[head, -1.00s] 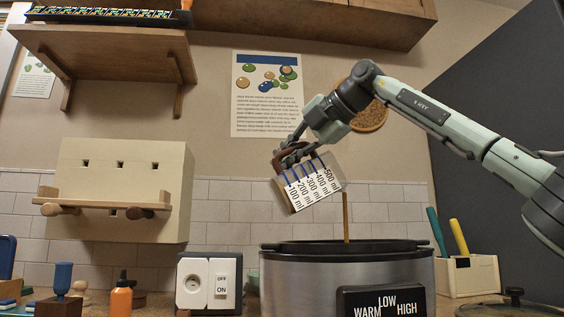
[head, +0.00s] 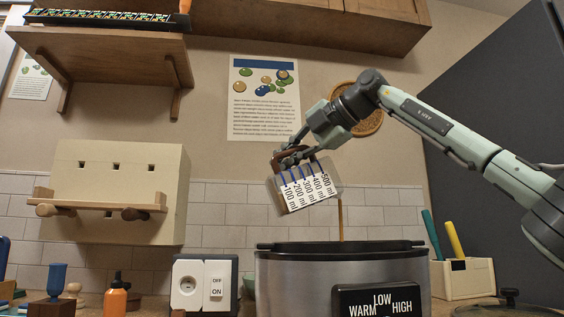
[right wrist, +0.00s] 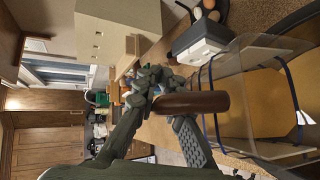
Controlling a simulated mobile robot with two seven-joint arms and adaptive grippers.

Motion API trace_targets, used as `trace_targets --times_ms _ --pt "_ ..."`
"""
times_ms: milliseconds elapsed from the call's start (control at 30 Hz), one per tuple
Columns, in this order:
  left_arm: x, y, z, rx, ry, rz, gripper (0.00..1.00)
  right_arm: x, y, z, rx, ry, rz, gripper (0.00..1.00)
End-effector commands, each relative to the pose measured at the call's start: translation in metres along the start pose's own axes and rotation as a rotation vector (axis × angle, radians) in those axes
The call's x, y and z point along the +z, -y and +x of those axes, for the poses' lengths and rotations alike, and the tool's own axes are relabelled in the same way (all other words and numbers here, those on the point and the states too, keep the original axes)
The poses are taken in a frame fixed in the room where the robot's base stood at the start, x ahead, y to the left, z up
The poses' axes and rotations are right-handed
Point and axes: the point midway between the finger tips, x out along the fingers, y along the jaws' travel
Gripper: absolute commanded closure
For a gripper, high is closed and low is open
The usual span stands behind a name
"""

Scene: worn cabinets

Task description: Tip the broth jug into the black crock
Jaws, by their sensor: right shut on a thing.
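The broth jug (head: 306,187) is clear, with blue lines and ml marks on a white strip. It is tilted in the air over the slow cooker. My right gripper (head: 293,157) is shut on the jug's brown handle, which shows large in the right wrist view (right wrist: 190,104). A thin brown stream (head: 340,220) runs from the jug's lower right side down into the cooker. The slow cooker (head: 340,285) has a silver body and a black crock rim (head: 340,247). The crock's inside is hidden from the head view. My left gripper is not in view.
A wall socket with a switch (head: 204,284) stands left of the cooker. A wooden holder with green and yellow handles (head: 462,278) stands to its right. An orange bottle (head: 116,299) is at the lower left. A wooden shelf (head: 105,55) is above.

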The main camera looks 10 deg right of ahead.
Motion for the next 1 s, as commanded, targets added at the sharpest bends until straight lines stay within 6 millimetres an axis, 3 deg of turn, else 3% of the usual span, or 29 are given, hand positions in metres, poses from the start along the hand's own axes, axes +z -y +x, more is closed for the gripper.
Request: trace_targets --times_ms 1000 --pt "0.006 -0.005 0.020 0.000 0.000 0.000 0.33 0.008 0.008 -0.006 0.090 -0.026 0.090 1.00"
